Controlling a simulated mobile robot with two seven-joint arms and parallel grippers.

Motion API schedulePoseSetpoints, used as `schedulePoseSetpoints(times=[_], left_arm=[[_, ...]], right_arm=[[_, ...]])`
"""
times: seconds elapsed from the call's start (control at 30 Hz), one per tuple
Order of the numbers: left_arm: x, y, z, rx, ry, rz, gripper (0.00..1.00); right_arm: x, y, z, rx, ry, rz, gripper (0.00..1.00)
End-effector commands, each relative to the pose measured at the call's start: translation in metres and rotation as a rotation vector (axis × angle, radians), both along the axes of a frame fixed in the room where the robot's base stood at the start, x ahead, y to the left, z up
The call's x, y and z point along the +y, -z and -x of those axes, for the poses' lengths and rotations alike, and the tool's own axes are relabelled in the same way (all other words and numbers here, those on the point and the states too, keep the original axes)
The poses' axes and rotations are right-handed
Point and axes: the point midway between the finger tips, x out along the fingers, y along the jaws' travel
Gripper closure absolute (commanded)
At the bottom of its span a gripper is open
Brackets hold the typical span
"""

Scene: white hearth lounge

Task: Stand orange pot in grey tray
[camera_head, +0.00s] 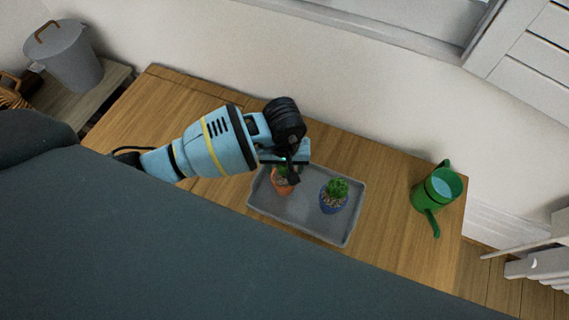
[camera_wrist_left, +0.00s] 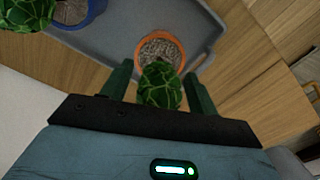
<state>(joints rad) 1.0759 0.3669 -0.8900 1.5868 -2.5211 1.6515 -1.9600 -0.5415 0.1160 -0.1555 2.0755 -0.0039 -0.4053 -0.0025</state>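The orange pot (camera_head: 282,186) holds a green cactus and is upright in the left part of the grey tray (camera_head: 298,222), which lies on the wooden table. The orange pot (camera_wrist_left: 142,41) also shows in the left wrist view, against the tray's floor close to its rim. My left gripper (camera_head: 290,168) is over the pot and partly hides it. In the left wrist view my left gripper (camera_wrist_left: 157,75) has its fingers apart, on either side of the cactus, with gaps beside it. My right gripper is not in view.
A blue pot (camera_head: 331,203) with a green plant stands in the tray, right of the orange pot. A green watering can (camera_head: 436,189) stands at the table's right end. A grey bin (camera_head: 68,56) stands far left.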

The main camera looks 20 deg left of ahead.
Motion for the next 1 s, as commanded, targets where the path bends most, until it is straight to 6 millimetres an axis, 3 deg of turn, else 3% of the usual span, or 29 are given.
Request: schedulePoseSetpoints(times=[0.33,0.8,1.0], left_arm=[[0.000,-0.012,-0.001,-0.004,0.000,0.002,0.40],[0.000,-0.099,-0.001,-0.004,0.001,-0.001,0.40],[0.000,-0.119,0.000,-0.001,0.000,0.000,0.40]], right_arm=[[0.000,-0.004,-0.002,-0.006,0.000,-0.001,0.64],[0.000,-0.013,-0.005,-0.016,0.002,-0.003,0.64],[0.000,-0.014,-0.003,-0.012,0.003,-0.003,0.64]])
